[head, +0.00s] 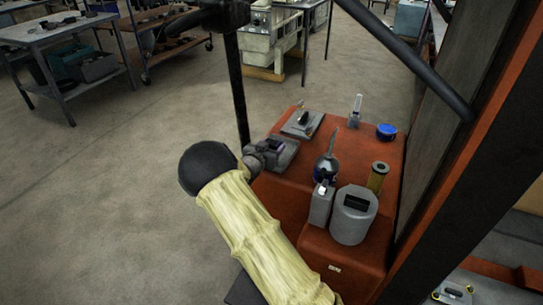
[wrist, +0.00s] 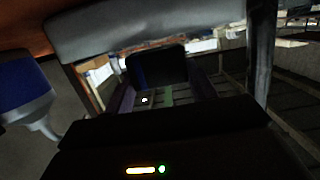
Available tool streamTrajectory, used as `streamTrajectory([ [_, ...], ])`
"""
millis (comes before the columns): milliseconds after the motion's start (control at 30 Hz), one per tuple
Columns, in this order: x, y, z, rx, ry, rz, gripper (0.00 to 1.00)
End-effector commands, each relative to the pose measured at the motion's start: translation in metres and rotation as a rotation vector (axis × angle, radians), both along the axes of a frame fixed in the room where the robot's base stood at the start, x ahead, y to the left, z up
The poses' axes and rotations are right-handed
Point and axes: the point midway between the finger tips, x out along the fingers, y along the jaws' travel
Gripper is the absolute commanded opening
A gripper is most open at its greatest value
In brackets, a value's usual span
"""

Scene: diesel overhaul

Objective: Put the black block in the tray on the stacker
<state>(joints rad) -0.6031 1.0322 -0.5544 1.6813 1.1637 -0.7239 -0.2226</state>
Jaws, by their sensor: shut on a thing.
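My gripper (head: 268,150) is at the left edge of the orange stacker top (head: 292,202). In the wrist view its fingers (wrist: 163,92) are shut on a dark block (wrist: 157,64), which looks like the black block. In the head view the gripper mostly hides the block. A flat grey tray (head: 290,153) lies partly behind the gripper on the stacker. I cannot tell whether the block touches it. Another flat grey plate (head: 296,131) with a small black item on it lies just beyond.
The stacker top also holds an oil can (head: 326,168), a grey can (head: 321,205), a grey canister (head: 352,226), a yellow filter (head: 377,177), a blue tin (head: 386,131) and a clear bottle (head: 357,110). A mast (head: 458,150) stands at the right.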

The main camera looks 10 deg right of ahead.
Motion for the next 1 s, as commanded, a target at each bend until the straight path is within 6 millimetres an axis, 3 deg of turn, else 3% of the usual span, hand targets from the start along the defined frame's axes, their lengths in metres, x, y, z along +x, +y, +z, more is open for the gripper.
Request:
streamTrajectory([
  [267, 0.000, 0.001, -0.001, 0.000, -0.001, 0.002, 0.31],
  [567, 0.000, 0.000, -0.036, -0.001, 0.001, 0.000, 0.31],
  [900, 0.000, 0.000, -0.039, 0.001, -0.001, 0.000, 0.31],
  [933, 0.000, 0.000, -0.038, 0.001, -0.001, 0.000, 0.62],
  [1000, 0.000, 0.000, -0.038, 0.001, 0.000, 0.000, 0.76],
])
